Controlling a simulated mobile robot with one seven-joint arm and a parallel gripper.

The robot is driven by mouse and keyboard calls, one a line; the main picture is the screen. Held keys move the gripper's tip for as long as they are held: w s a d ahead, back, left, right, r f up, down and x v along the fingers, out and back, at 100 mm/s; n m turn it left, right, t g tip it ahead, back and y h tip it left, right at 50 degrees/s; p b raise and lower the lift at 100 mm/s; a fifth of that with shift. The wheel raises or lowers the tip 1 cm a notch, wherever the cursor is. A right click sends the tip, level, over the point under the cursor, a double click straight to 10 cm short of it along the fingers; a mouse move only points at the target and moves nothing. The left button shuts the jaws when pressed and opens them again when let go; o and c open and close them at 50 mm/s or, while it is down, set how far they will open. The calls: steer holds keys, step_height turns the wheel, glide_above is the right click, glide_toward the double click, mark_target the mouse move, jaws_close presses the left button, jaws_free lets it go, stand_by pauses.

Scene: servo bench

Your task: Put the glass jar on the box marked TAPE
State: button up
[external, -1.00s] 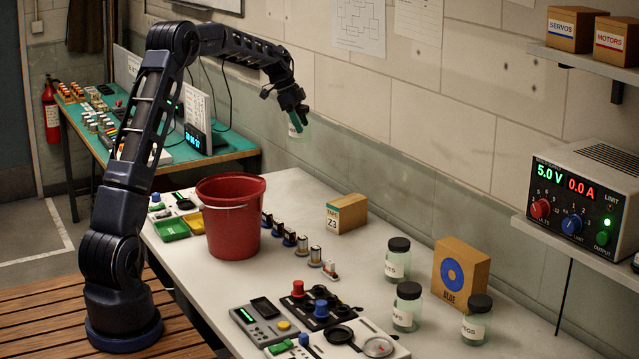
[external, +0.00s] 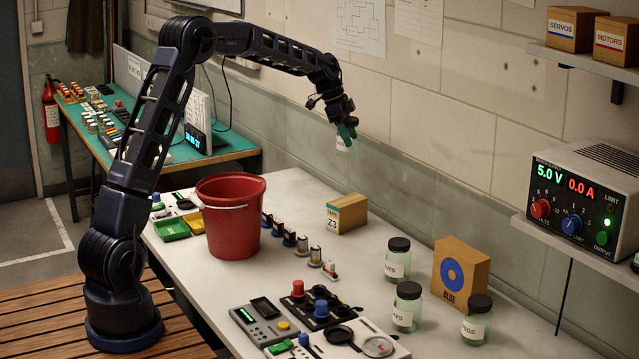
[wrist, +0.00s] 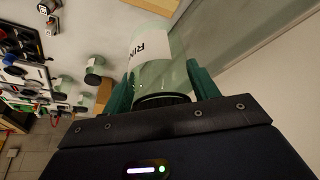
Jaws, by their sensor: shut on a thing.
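My gripper (external: 347,132) is shut on a pale green glass jar (external: 343,148) and holds it in the air above and behind the TAPE box. In the wrist view the jar (wrist: 172,68) sits between the green fingers (wrist: 160,88), its dark lid towards the palm. Its label begins "RIN"; the rest is hidden. The tan box marked TAPE (external: 350,211), also marked Z3, stands on the white bench near the wall. Its top is bare, and the jar is apart from it. A tan surface shows at the top of the wrist view; I cannot read any marking there.
Three other lidded jars (external: 398,264) (external: 406,312) (external: 476,324) stand right of the TAPE box, around a box marked BLUE (external: 476,272). A red bucket (external: 230,228) and a row of small parts (external: 289,238) stand to its left. The bench right around the box is clear.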

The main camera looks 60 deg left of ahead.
step_height(320, 180, down, 14)
steer(key=shift+f, duration=0.1)
stand_by(0.5)
steer(key=o, duration=1.1)
steer(key=shift+f, duration=0.1)
steer(key=shift+c, duration=0.2)
steer(key=v, duration=1.1)
steer(key=s+d+r+n+y, duration=0.1)
steer(key=s+d+r+n, duration=0.1)
steer(key=s+d+r, duration=0.85)
steer(key=s+d+r+n+y, duration=0.15)
steer(key=s+d, duration=0.25)
steer(key=s, duration=0.5)
steer(key=s+d+r+n, duration=0.1)
steer(key=s+d+r, duration=0.15)
steer(key=s, duration=0.65)
steer(key=s+d+r+n, duration=0.15)
steer(key=s+d, duration=0.25)
steer(key=s, duration=0.5)
steer(key=s+d+f+n, duration=0.1)
steer(key=s+f, duration=0.1)
steer(key=s, duration=0.4)
steer(key=s+d+f+n+t, duration=0.1)
steer(key=s+f+n, duration=0.1)
steer(key=s, duration=0.5)
steer(key=shift+s+f+y, duration=0.3)
steer(key=shift+f+y, duration=0.05)
steer(key=shift+f, duration=0.4)
